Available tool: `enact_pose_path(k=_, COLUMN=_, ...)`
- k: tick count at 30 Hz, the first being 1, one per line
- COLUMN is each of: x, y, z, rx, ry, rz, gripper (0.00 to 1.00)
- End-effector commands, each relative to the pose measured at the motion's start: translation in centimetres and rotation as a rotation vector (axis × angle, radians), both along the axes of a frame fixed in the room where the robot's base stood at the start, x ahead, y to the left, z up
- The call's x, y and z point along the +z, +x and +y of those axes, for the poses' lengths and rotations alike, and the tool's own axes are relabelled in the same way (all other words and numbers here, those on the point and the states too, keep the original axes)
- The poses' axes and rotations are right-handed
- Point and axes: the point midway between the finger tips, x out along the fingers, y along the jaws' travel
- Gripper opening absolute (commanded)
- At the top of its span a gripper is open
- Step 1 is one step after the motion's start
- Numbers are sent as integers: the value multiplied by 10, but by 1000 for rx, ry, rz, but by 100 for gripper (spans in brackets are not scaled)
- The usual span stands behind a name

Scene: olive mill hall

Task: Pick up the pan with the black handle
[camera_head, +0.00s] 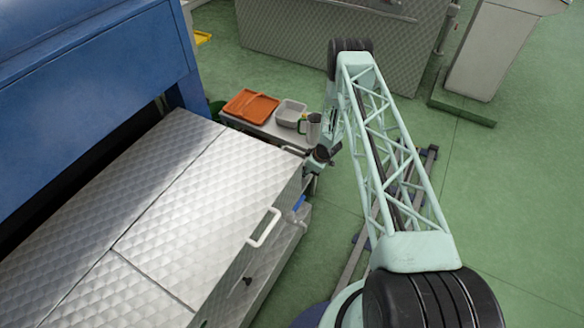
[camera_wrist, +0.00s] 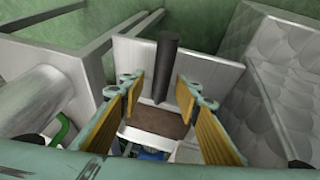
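In the wrist view a black handle (camera_wrist: 166,65) stands out between the two fingers of my gripper (camera_wrist: 158,84), with a gap on each side. The fingers have yellow pads and are apart, not closed on the handle. The pan's body cannot be made out clearly; a brown surface (camera_wrist: 160,121) shows below the handle, between the fingers. In the head view my gripper (camera_head: 322,155) is low at the near right end of the small table, beside the steel-topped machine. The pan cannot be told apart from the dark gripper parts there.
A metal jug with a green handle (camera_head: 313,128) stands on the small table, close left of my gripper in the wrist view (camera_wrist: 38,105). A grey bin (camera_head: 291,112) and orange tray (camera_head: 250,104) are farther left. The quilted steel machine (camera_head: 190,215) stands close by. Green floor is open right.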

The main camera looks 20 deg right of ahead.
Motion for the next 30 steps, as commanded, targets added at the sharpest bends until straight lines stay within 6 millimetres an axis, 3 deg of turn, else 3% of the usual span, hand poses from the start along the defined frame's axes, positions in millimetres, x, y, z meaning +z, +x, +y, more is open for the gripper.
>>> enact_pose_path(k=18, x=-2, y=0, z=0, rx=0, ry=0, rz=1, gripper=30)
enact_pose_path(k=28, x=-2, y=0, z=0, rx=0, ry=0, rz=1, gripper=0)
enact_pose_path(k=30, x=-2, y=0, z=0, rx=0, ry=0, rz=1, gripper=0)
